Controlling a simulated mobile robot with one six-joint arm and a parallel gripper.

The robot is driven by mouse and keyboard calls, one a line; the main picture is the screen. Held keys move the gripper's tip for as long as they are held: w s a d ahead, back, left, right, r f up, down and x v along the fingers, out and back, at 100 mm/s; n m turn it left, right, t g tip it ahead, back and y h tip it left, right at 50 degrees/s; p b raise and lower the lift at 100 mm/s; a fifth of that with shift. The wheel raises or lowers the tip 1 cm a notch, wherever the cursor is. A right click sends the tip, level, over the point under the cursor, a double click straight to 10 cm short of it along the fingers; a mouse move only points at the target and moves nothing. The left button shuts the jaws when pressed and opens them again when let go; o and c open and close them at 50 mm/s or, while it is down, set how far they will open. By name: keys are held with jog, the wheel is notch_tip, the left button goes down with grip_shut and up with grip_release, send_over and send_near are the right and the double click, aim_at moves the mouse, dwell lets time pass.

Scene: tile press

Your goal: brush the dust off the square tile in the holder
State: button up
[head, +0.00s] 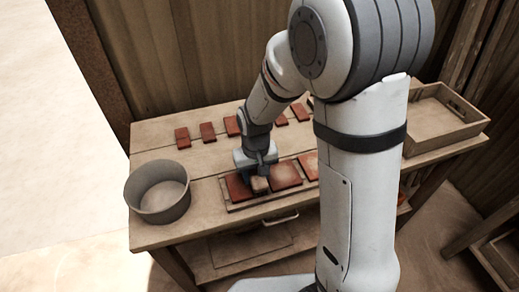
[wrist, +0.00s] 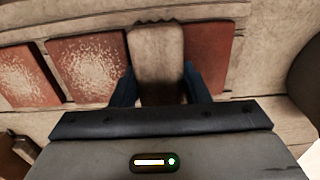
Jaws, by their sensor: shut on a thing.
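My gripper (head: 261,174) is shut on a brush (wrist: 157,50), a pale block-like thing, held low over the tile holder (head: 232,207). In the wrist view my gripper's fingers (wrist: 160,88) sit on both sides of it. A plain dark red tile (head: 237,187) lies in the holder beside the brush and shows no pale dust in the wrist view (wrist: 207,52); the brush hides part of it. On the brush's other side is a squarish tile (head: 286,176) with pale dust (wrist: 88,68). Another dusty tile (wrist: 20,75) follows it. I cannot tell whether the brush touches a tile.
A round grey-brown tub (head: 158,193) stands at the table's left end. Several small red tiles (head: 207,132) lie in a row at the back. A wooden crate (head: 438,121) sits at the right end. A handle (head: 280,219) shows at the table's front.

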jog(key=shift+d+r, duration=0.1)
jog(key=shift+d, duration=0.3)
notch_tip(320, 180, up, 8)
jog(key=p, duration=0.5)
jog(key=shift+a, duration=0.1)
